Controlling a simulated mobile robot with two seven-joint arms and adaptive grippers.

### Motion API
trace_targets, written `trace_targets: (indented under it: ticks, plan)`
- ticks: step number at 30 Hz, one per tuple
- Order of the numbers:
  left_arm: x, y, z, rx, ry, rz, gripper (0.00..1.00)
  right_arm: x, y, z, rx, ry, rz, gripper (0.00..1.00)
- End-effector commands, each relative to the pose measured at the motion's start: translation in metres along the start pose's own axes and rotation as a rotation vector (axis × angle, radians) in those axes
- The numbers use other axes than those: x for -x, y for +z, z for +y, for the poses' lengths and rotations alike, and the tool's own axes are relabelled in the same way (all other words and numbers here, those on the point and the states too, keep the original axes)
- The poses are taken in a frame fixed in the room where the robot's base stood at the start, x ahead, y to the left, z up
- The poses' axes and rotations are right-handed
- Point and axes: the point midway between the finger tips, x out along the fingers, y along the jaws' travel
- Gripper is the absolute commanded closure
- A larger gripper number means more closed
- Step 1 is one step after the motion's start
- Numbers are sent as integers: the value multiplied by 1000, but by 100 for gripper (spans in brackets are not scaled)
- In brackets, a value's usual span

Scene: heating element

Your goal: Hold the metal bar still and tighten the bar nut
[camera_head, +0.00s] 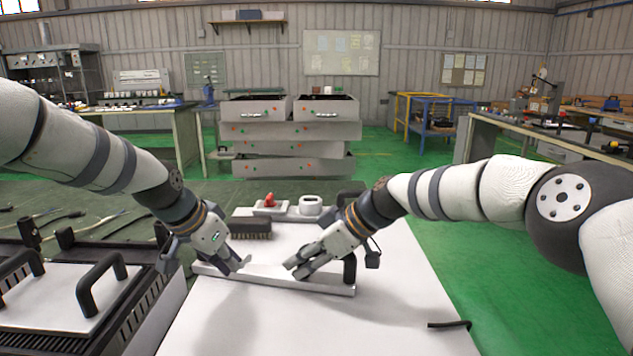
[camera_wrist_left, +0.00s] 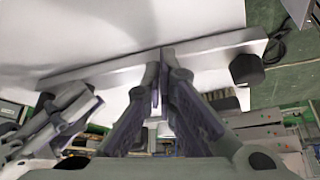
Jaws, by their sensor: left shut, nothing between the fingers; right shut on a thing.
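The pale metal bar (camera_head: 318,284) lies across the white table top in the head view. It also shows in the left wrist view (camera_wrist_left: 215,42). A black upright piece (camera_head: 350,268) stands at its right end. A black knob (camera_wrist_left: 246,69) sits near one end of the bar in the left wrist view. I cannot tell which part is the bar nut. My left gripper (camera_head: 243,267) is shut and empty, its fingertips against or just over the bar's left part; they also show in the wrist view (camera_wrist_left: 167,52). My right gripper (camera_head: 296,268) is shut on the bar near its middle.
A black brush-like block (camera_head: 251,228) and a grey fixture with a red part (camera_head: 270,202) stand behind the bar. A black machine with handles (camera_head: 70,290) is at the left. A short black rod (camera_head: 450,325) lies at the front right. The table's front middle is clear.

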Motion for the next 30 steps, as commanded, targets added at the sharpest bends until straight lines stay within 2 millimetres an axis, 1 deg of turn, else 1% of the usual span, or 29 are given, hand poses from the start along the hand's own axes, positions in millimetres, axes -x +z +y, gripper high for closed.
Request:
trace_targets:
  ticks: [20, 30]
  plan:
    - [-2, -2, -2, 0, 1, -1, 100, -1, 2, 1, 0, 1, -3, 100]
    - [-1, 0, -9, 0, 0, -1, 100, -1, 2, 1, 0, 1, -3, 100]
